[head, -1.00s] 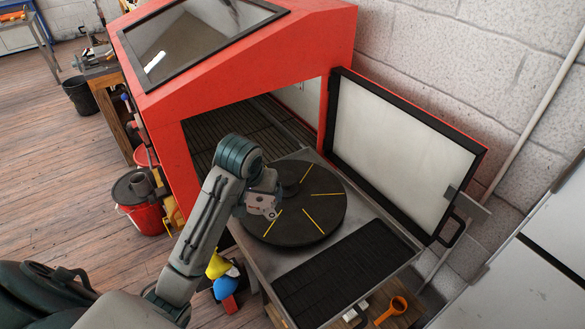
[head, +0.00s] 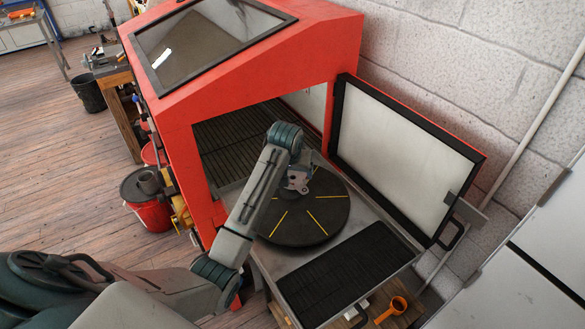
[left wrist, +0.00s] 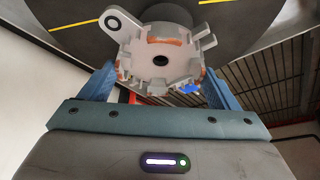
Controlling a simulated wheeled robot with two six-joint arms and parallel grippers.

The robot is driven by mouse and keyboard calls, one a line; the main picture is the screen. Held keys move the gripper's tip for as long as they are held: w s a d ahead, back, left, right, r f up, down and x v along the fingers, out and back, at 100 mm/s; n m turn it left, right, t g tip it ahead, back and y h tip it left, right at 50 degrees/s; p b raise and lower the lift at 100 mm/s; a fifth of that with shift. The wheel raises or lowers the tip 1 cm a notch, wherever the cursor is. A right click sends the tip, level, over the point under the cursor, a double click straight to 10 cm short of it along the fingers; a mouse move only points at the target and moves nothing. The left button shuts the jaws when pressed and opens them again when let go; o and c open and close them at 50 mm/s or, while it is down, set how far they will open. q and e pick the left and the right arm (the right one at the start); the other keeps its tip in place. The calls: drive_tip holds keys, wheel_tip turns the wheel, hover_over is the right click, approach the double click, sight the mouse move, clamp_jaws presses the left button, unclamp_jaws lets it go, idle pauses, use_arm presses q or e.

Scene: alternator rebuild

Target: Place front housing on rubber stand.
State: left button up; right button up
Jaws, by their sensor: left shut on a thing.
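The front housing (left wrist: 160,60) is a pale grey metal part with a dark centre hole, rusty patches and a lug with a hole. My left gripper (left wrist: 158,78) is shut on it, with a blue finger at either side. In the head view the housing (head: 299,178) is held over the rear part of a black turntable with yellow lines (head: 300,232), and my arm covers part of it. A dark round post, seemingly the rubber stand (left wrist: 184,18), shows behind the housing in the left wrist view. I cannot tell whether they touch. My right gripper is not in view.
The turntable sits at the mouth of a red cabinet (head: 250,70), whose open door (head: 400,150) stands to the right. A black ribbed mat (head: 345,275) lies in front. A red bucket (head: 150,212) is at left.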

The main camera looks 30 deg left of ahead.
use_arm(q)
drive_tip(key=shift+f, duration=0.45)
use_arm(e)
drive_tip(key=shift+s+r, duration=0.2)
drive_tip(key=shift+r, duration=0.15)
use_arm(q)
drive_tip(key=o, duration=1.1)
drive_tip(key=shift+f, duration=0.1)
drive_tip(key=b+v, duration=0.3)
drive_tip(key=v, duration=0.6)
drive_tip(key=shift+s, duration=0.1)
drive_tip(key=p+v, duration=0.1)
drive_tip(key=v, duration=0.2)
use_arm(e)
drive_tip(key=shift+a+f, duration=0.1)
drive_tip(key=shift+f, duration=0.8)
